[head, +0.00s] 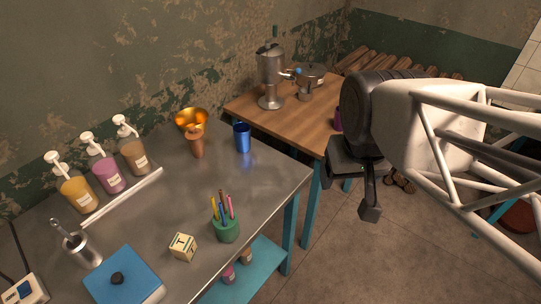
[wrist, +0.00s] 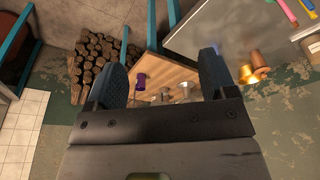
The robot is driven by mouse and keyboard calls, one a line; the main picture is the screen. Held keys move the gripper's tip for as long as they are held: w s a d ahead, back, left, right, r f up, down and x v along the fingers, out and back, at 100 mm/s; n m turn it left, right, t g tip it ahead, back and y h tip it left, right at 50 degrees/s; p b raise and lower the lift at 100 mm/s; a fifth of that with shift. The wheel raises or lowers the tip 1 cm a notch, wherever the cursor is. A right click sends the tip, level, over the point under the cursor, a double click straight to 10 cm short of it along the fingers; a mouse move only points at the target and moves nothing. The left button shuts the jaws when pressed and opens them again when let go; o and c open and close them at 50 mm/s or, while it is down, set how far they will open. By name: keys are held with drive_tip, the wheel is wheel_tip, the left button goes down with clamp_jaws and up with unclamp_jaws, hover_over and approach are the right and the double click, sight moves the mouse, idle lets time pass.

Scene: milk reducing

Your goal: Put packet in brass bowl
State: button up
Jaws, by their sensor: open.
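The brass bowl (head: 187,117) is a shiny golden vessel at the back of the grey metal table, behind a brown flared object (head: 197,147). The bowl also shows at the right of the wrist view (wrist: 262,73). I cannot clearly identify the packet. A small purple item (head: 338,120) on the wooden table may be it; my gripper partly covers it in the head view, and it shows between my fingers in the wrist view (wrist: 140,80). My gripper (head: 366,195) is open and empty, in the air to the right of the wooden table's front edge.
The wooden table (head: 240,105) holds a steel urn (head: 271,80) and a pot (head: 311,75). The metal table holds a blue cup (head: 242,138), a green pen holder (head: 226,230), a letter block (head: 183,247), several pump bottles (head: 108,174) and a blue box (head: 125,280). Stacked logs (wrist: 101,62) lie beyond.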

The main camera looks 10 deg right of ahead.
drive_tip(key=shift+r, duration=0.1)
wheel_tip(320, 180, up, 4)
drive_tip(key=r+n+g, duration=0.1)
drive_tip(key=n+g, duration=0.2)
drive_tip(key=n, duration=1.1)
hover_over(181, 242)
wheel_tip(181, 242, down, 24)
drive_tip(key=shift+r, duration=0.15)
drive_tip(key=shift+f, duration=1.25)
drive_tip(key=shift+f, duration=0.1)
drive_tip(key=shift+f, duration=2.5)
